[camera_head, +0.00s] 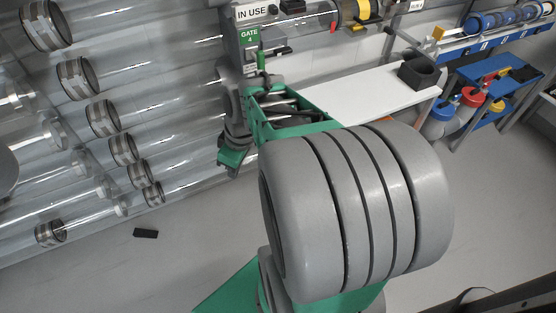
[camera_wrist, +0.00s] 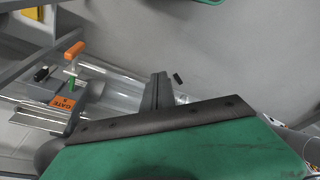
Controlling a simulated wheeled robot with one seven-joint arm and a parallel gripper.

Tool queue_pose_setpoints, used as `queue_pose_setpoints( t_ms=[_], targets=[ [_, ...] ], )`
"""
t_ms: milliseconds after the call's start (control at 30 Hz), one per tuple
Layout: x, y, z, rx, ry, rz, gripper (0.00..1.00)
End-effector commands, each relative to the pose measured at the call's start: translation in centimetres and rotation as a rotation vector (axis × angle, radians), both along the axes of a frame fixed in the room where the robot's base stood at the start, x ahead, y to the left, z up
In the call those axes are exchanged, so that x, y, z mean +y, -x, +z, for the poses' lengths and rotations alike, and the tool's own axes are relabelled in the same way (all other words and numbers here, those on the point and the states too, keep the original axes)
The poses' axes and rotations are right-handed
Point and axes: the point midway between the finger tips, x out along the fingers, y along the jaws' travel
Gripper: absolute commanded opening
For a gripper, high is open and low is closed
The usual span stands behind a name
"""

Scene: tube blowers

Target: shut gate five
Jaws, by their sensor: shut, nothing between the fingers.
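In the wrist view my gripper (camera_wrist: 158,80) is shut and empty, its fingers upright in the lower middle against grey floor. An orange label reading GATE (camera_wrist: 62,103) sits at the left on a grey gate housing beside clear tubes. Its number is too small to read, so I cannot confirm it is gate five. An orange handle (camera_wrist: 74,50) and a small green piece (camera_wrist: 70,83) are near it. My gripper is to the right of them and appears apart. In the head view a green GATE 4 label (camera_head: 249,36) is under an IN USE sign (camera_head: 252,12); my arm hides what lies below.
Clear tubes with metal collars (camera_head: 103,118) fill the left of the head view. A white bench (camera_head: 365,97) bears a black holder (camera_head: 420,72). A blue table (camera_head: 490,85) is at the right. A small black block (camera_head: 145,233) lies on otherwise open floor.

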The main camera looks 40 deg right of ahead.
Motion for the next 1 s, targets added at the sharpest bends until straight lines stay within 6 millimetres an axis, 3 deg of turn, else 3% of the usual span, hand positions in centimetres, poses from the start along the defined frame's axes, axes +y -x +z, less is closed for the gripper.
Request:
queue_pose_setpoints(
  t_ms=[33,200,300,400,500,633,1000],
  targets=[
    [-3.3,0.1,-2.1,-0.024,-0.020,0.065,0.00],
    [-12.6,1.8,-6.1,-0.232,-0.014,0.375,0.00],
    [-16.8,3.9,-7.7,-0.366,0.045,0.508,0.00],
    [-19.4,5.6,-8.5,-0.459,0.111,0.596,0.00],
    [-20.5,6.4,-8.9,-0.503,0.153,0.641,0.00],
    [-20.4,6.0,-9.7,-0.513,0.161,0.657,0.00],
    [-18.5,1.7,-15.9,-0.510,0.157,0.659,0.00]
  ],
)
